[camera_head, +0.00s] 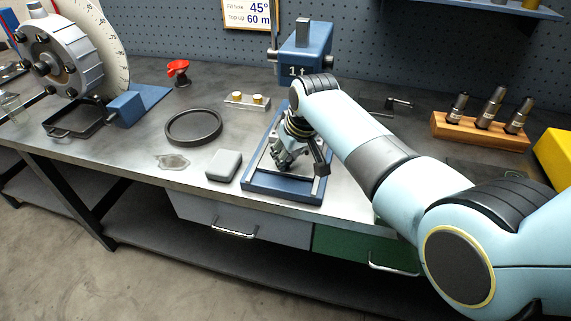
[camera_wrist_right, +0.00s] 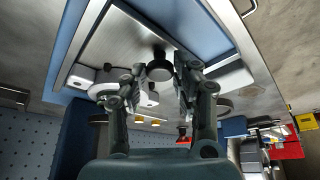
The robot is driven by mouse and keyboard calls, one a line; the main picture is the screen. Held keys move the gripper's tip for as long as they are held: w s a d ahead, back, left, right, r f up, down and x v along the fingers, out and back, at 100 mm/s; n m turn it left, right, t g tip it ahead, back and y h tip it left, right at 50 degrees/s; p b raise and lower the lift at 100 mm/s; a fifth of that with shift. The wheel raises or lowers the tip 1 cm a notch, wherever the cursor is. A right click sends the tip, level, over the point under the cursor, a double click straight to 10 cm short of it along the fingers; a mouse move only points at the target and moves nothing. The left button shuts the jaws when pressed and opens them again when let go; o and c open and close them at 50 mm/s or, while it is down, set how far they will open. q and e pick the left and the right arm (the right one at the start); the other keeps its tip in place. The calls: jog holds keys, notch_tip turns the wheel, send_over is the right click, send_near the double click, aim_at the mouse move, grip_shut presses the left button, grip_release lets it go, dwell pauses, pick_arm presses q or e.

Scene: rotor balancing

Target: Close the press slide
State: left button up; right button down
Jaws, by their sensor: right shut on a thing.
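The blue press (camera_head: 302,60) marked "1 t" stands on the bench, partly behind my right arm. Its blue base (camera_head: 282,191) reaches toward the bench's front edge and carries the pale metal slide, mostly hidden by my gripper. The slide's plate (camera_wrist_right: 120,42) fills the upper part of the right wrist view, framed by blue. A round black knob (camera_wrist_right: 160,68) shows between my fingertips there. My right gripper (camera_head: 284,160) is low over the base and shut on the knob. My left gripper is in neither view.
A grey block (camera_head: 223,165) lies just left of the base. A wooden rack (camera_head: 480,130) stands right. Drawers are below the bench.

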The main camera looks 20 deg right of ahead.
jog(key=w+d, duration=0.1)
jog(key=w+b, duration=0.1)
jog(key=shift+w+d+f, duration=0.15)
jog(key=shift+w+d, duration=0.25)
jog(key=shift+d+r, duration=0.1)
jog(key=shift+r, duration=0.2)
jog(key=c, duration=1.3)
grip_release()
jog(key=shift+w, duration=0.1)
jog(key=shift+o, duration=1.4)
jog(key=v, duration=1.1)
jog(key=shift+r, duration=0.3)
